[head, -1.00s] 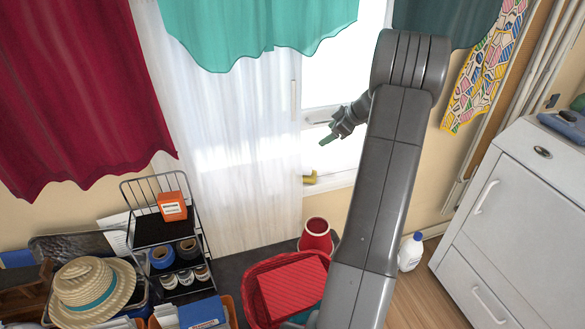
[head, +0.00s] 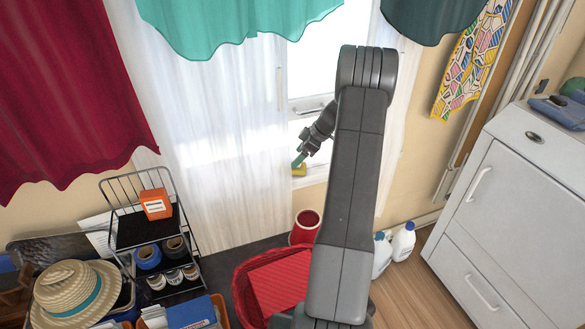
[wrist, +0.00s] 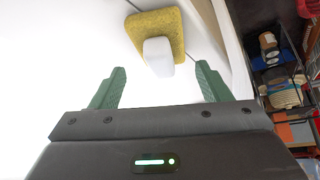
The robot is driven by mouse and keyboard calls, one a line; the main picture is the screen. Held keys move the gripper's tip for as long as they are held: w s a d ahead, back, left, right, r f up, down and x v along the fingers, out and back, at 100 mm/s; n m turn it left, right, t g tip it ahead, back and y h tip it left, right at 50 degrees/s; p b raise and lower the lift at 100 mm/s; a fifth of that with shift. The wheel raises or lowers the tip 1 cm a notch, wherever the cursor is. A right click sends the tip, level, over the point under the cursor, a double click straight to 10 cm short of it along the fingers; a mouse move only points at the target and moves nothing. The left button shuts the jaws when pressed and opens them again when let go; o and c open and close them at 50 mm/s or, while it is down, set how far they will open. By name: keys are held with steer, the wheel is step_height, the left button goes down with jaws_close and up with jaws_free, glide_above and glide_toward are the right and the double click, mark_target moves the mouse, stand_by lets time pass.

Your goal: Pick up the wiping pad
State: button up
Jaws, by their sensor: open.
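The wiping pad (wrist: 157,24) is a yellow pad with a white block-shaped grip on it. In the wrist view it is at the top, just beyond and between the two green fingers. In the head view the pad (head: 299,170) lies on the window sill, right by the fingertips and partly hidden by them. My gripper (wrist: 160,82) is open and empty, its fingers apart on either side of the white grip's line. In the head view my gripper (head: 297,162) points down and left toward the pad. I cannot tell whether a finger touches it.
A white curtain (head: 235,180) hangs left of the sill. Below stand a red basket (head: 240,290), a red pot (head: 305,226) and a wire rack (head: 130,215). A white cabinet (head: 510,215) stands at right, with white bottles (head: 402,241) on the floor beside it.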

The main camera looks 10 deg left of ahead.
mark_target(292, 160)
steer(key=x, duration=0.5)
steer(key=shift+s+b, duration=0.15)
steer(key=shift+b, duration=0.25)
steer(key=shift+d, duration=0.1)
steer(key=shift+c, duration=0.4)
steer(key=c, duration=0.7)
steer(key=shift+r, duration=0.1)
steer(key=shift+c, duration=0.2)
steer(key=shift+r, duration=0.4)
steer(key=r, duration=0.2)
steer(key=r+p, duration=0.1)
steer(key=shift+d, duration=0.25)
steer(key=d, duration=1.7)
steer(key=shift+d+f+p, duration=0.15)
steer(key=shift+d+p, duration=0.1)
steer(key=shift+p, duration=0.15)
